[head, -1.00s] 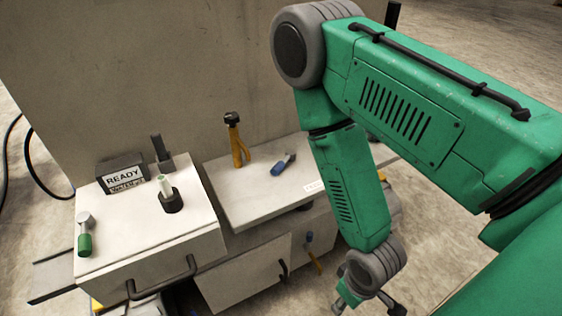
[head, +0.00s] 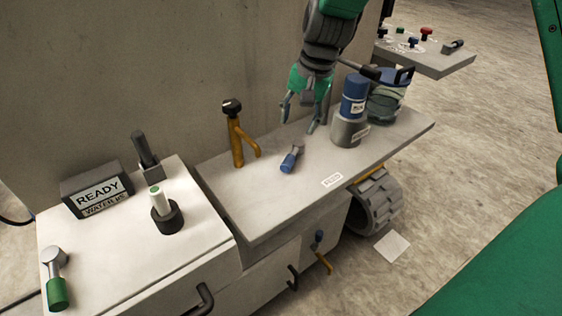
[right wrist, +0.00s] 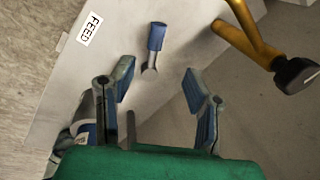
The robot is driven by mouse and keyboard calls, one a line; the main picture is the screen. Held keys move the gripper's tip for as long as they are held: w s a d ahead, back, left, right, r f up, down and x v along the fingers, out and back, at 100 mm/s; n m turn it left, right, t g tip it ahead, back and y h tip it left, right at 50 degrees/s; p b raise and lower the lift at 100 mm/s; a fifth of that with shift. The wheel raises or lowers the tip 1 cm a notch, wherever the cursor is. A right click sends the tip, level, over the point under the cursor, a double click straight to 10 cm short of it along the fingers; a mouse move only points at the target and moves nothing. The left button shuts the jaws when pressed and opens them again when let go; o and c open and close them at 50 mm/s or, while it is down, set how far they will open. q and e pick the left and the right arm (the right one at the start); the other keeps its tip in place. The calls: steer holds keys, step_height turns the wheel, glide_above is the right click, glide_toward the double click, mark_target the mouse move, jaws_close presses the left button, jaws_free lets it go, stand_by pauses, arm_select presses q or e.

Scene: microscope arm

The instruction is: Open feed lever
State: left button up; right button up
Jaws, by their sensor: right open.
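The feed lever (head: 289,162), with a blue handle and a grey metal end, sits on the grey worktop near a white label (head: 331,180). It also shows in the right wrist view (right wrist: 156,38), where the label (right wrist: 89,28) reads FEED. My right gripper (head: 300,117) is open and empty above the worktop, just behind the lever in the head view. In the right wrist view the lever lies ahead of the gap between the open fingers (right wrist: 159,72), apart from them. My left gripper is not in view.
A yellow post with a black knob (head: 236,140) stands left of the lever. A blue cylinder in a grey holder (head: 354,95) stands right of my gripper. A white cabinet holds a READY sign (head: 99,191) and a green-handled lever (head: 56,290). The wall rises behind.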

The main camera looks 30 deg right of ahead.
steer(key=b, duration=0.2)
glide_above(287, 161)
steer(key=s+d, duration=0.1)
steer(key=d, duration=0.1)
step_height(287, 161, down, 6)
steer(key=shift+s+d+f, duration=0.1)
steer(key=shift+s+f, duration=0.05)
steer(key=shift+f, duration=0.1)
steer(key=f, duration=0.1)
steer(key=a+f, duration=0.1)
steer(key=f, duration=0.1)
steer(key=w+a+f+b, duration=0.1)
steer(key=f, duration=0.1)
steer(key=shift+a+f, duration=0.2)
steer(key=shift+w+f, duration=0.1)
steer(key=shift+f, duration=0.3)
steer(key=shift+w+d+f, duration=0.1)
steer(key=shift+d+f, duration=0.2)
steer(key=shift+f, duration=0.15)
steer(key=shift+d, duration=0.3)
steer(key=shift+a, duration=0.2)
steer(key=c, duration=0.7)
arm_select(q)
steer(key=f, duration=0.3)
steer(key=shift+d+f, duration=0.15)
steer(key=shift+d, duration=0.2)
arm_select(e)
steer(key=shift+a, duration=0.25)
jaws_close()
